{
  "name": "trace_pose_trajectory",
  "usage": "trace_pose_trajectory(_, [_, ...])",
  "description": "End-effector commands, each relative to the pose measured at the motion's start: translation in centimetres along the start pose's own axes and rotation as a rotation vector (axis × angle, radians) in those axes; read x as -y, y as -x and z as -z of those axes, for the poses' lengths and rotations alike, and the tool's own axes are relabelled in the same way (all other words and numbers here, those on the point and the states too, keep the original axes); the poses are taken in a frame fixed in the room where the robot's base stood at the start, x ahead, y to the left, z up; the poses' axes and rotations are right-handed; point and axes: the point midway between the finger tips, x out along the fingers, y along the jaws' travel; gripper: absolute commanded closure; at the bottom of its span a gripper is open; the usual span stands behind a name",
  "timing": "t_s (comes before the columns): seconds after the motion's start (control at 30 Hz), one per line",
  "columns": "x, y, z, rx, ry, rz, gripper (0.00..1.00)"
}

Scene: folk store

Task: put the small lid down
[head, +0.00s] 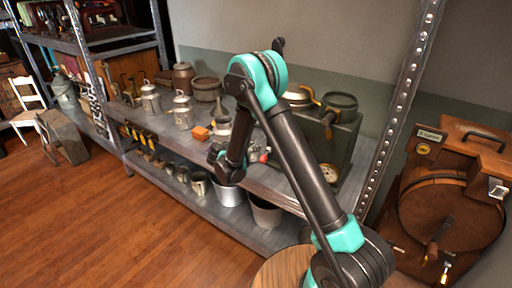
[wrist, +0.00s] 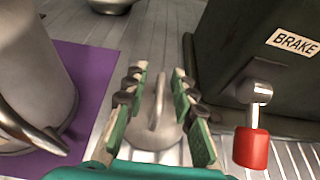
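The small lid (wrist: 155,132) is a grey metal disc with a raised upright handle, low over or on the slatted metal shelf (wrist: 160,40) in the wrist view. My gripper (wrist: 160,78) has its two green-padded fingers spread, one on each side of the lid. Clear gaps show between the fingers and the lid's handle. I cannot tell whether the lid's rim touches a finger. In the head view my own arm reaches over the shelf and hides the lid and most of the gripper.
A grey metal can (wrist: 35,70) stands on a purple mat (wrist: 85,75) to the left. A dark green machine (wrist: 225,50) marked BRAKE, with a red-knobbed lever (wrist: 251,147), stands close on the right. More cans (head: 183,112) and an orange block (head: 200,133) stand along the shelf.

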Motion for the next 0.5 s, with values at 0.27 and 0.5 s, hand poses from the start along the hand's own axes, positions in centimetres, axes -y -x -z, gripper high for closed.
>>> trace_pose_trajectory(0.27, [-0.1, 5.9, 0.0, 0.000, 0.002, -0.004, 0.74])
trace_pose_trajectory(0.5, [0.0, 8.9, 0.0, 0.000, 0.001, -0.002, 0.74])
